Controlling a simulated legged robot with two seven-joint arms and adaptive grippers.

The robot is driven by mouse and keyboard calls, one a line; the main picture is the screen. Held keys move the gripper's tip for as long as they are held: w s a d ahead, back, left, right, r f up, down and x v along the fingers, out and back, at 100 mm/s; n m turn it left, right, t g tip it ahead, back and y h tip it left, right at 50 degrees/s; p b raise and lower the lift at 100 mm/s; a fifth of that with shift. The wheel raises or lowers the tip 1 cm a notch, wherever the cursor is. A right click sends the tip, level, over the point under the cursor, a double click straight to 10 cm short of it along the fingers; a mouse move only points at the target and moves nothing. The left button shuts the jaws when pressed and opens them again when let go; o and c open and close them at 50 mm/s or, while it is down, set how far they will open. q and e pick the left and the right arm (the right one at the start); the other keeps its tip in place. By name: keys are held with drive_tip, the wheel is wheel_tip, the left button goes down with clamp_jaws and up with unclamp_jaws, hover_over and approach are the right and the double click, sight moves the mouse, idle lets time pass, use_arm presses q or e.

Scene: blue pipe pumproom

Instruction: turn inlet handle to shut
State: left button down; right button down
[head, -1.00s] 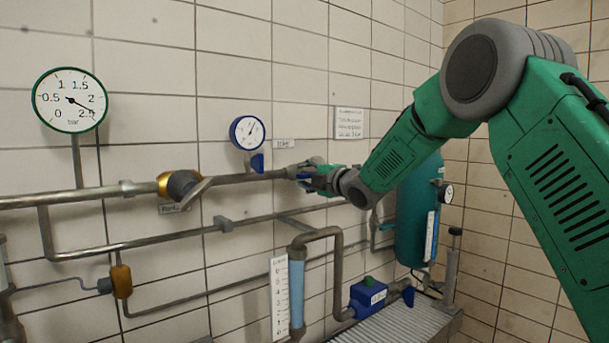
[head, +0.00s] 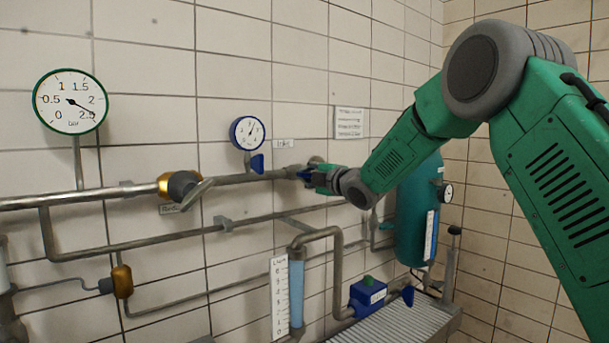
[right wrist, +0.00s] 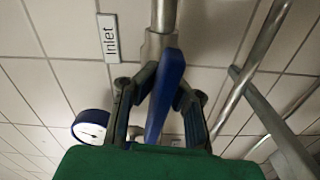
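The inlet handle is a blue lever on the grey upper pipe; in the right wrist view the handle (right wrist: 165,95) runs between my two dark fingers, slightly tilted. In the head view, my right gripper (head: 312,175) is at the right end of the upper pipe and hides most of the handle (head: 305,173). My left gripper is out of view.
A small blue gauge (head: 247,133) sits just left of my gripper. A second valve with a grey lever (head: 190,188) is farther left, under a large green gauge (head: 70,100). A green tank (head: 418,220) stands behind my right forearm. Lower pipes run along the tiled wall.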

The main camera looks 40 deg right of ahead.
drive_tip(key=m, duration=0.1)
drive_tip(key=m+p, duration=0.1)
drive_tip(key=m, duration=0.2)
drive_tip(key=shift+f+m+p, duration=0.25)
drive_tip(key=shift+m+p, duration=0.05)
drive_tip(key=shift+p, duration=0.1)
drive_tip(key=m+p, duration=0.1)
drive_tip(key=m, duration=0.3)
drive_tip(key=shift+m+p, duration=0.3)
drive_tip(key=shift+p, duration=0.1)
drive_tip(key=m+p, duration=0.1)
drive_tip(key=m, duration=0.2)
drive_tip(key=shift+f, duration=0.1)
drive_tip(key=shift+m+p, duration=0.4)
drive_tip(key=shift+m, duration=1.7)
drive_tip(key=c, duration=1.6)
unclamp_jaws()
drive_tip(key=shift+d, duration=0.15)
